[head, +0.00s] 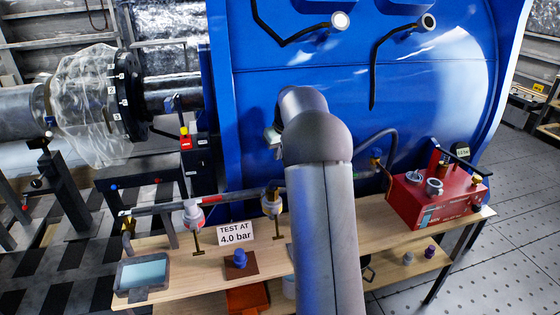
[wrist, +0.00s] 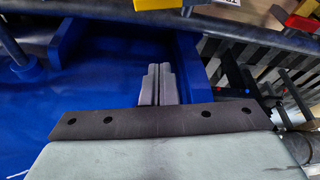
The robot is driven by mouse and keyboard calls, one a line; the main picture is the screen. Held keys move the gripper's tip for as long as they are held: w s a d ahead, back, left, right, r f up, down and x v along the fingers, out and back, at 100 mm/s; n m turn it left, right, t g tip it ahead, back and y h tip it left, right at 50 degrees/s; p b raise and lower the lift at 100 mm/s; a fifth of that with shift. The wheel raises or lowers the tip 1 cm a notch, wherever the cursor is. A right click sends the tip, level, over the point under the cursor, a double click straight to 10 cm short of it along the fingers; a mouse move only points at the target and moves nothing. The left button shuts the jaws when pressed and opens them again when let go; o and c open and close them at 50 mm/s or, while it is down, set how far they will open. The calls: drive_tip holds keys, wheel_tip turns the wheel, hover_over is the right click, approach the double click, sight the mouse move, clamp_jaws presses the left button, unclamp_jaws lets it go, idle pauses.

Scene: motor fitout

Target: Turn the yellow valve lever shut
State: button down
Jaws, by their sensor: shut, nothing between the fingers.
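A small yellow part (head: 184,131), which looks like the valve lever, sits on a red block (head: 186,143) left of the blue tank, in the head view. In the wrist view a yellow part (wrist: 311,8) and a red part (wrist: 298,22) show at the top right corner, cut off by the frame. My gripper (wrist: 157,70) is shut and empty, its two fingers together in front of a blue surface. It is apart from the yellow part, which lies to its upper right in the wrist view. In the head view my arm hides most of the gripper.
The blue tank (head: 400,80) fills the back. A wooden bench (head: 185,255) holds a grey pipe run, a "TEST AT 4.0 bar" sign (head: 236,233), a tablet (head: 143,273) and a red pump unit (head: 437,200). A dark bar (wrist: 210,38) crosses the top of the wrist view.

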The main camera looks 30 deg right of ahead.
drive_tip(key=p+x, duration=0.2)
drive_tip(key=x, duration=0.6)
drive_tip(key=shift+w+f, duration=0.1)
drive_tip(key=shift+f, duration=0.25)
drive_tip(key=shift+s+r+p, duration=0.1)
drive_tip(key=shift+s+p, duration=0.3)
drive_tip(key=shift+s, duration=1.65)
drive_tip(key=shift+d, duration=0.1)
